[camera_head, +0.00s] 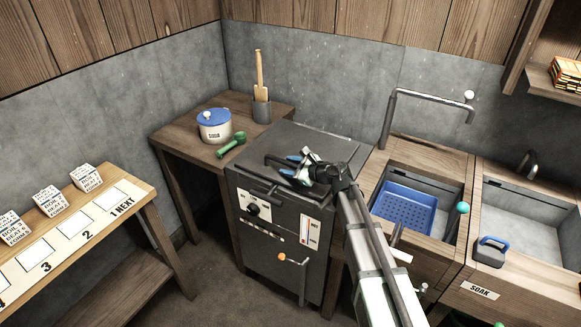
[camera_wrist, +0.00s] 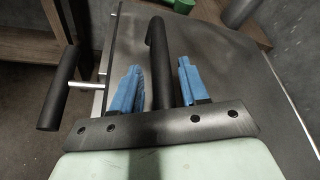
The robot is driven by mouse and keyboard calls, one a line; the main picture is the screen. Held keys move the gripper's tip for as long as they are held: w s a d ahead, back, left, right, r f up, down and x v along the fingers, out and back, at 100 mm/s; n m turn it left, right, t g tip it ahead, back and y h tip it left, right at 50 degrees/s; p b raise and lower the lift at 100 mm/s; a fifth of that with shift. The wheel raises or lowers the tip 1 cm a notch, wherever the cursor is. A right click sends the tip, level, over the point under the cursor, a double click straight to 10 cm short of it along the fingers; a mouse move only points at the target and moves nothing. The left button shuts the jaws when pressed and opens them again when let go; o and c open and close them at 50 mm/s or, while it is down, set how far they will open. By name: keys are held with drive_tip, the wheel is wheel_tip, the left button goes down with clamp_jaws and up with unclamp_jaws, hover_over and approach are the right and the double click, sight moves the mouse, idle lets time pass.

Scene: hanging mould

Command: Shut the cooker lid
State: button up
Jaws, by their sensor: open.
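The cooker (camera_head: 262,222) is a dark grey box in the middle of the head view, with a dial and an orange-tipped lever on its front. Its flat dark lid (camera_head: 330,146) lies level on top; I cannot tell whether a small gap is left under it. My gripper (camera_head: 290,167) is over the lid's front left part. In the wrist view its blue fingers (camera_wrist: 158,82) are open, one on each side of the black lid handle (camera_wrist: 160,50), without visibly squeezing it. A second black bar handle (camera_wrist: 62,90) stands out from the front.
A wooden table (camera_head: 185,135) left of the cooker holds a blue-lidded pot (camera_head: 214,125), a green tool (camera_head: 232,145) and a grey utensil holder (camera_head: 262,110). At right are a basin with a blue basket (camera_head: 404,208) and a soak sink (camera_head: 530,220). A bench (camera_head: 75,225) with labelled blocks is at left.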

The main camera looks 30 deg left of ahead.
drive_tip(key=v, duration=1.3)
drive_tip(key=shift+d+r, duration=0.1)
drive_tip(key=shift+d, duration=0.3)
